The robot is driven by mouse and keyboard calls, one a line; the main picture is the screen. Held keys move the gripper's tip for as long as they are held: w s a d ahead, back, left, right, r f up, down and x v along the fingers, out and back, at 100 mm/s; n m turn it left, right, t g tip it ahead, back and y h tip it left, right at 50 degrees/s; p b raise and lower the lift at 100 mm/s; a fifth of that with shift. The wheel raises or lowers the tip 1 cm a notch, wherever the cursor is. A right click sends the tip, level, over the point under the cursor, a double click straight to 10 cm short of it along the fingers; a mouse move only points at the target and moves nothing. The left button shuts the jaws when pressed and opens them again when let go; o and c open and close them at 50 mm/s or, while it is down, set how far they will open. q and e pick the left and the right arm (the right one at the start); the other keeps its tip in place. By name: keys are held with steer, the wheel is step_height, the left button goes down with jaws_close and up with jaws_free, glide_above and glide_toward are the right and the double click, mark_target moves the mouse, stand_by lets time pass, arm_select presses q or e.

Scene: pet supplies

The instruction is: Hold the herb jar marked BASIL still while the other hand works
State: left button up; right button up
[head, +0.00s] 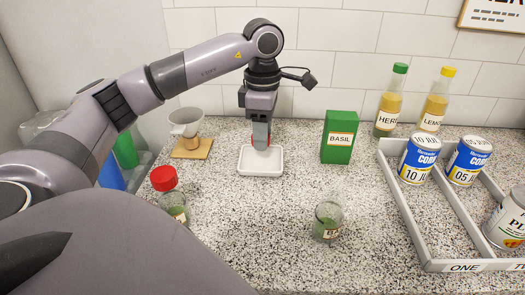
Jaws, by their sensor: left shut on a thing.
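An open clear glass jar (328,220) with green contents stands at the front middle; its label is only partly readable, seeming to begin with B. A red-lidded jar (166,192) with green contents stands at the left, partly hidden by my arm, its label unreadable. A green box marked BASIL (339,137) stands upright at the back. My left gripper (261,146) points down at the white dish (262,173), apart from both jars and the box. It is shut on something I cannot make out. My right gripper is out of view.
A grey divided tray (405,215) with several cans fills the right. Two bottles (390,100) (434,104) stand behind it. A grey cup-like thing (186,122) over a wooden board (192,150) stands back left. The speckled counter between the dish and the open jar is clear.

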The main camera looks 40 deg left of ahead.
mark_target(263, 161)
arm_select(q)
steer(key=shift+f, duration=2.3)
steer(key=shift+f, duration=0.2)
steer(key=o, duration=1.2)
steer(key=shift+c, duration=0.2)
steer(key=shift+r, duration=0.1)
step_height(263, 161, up, 12)
steer(key=shift+r+p, duration=0.15)
steer(key=shift+p, duration=0.4)
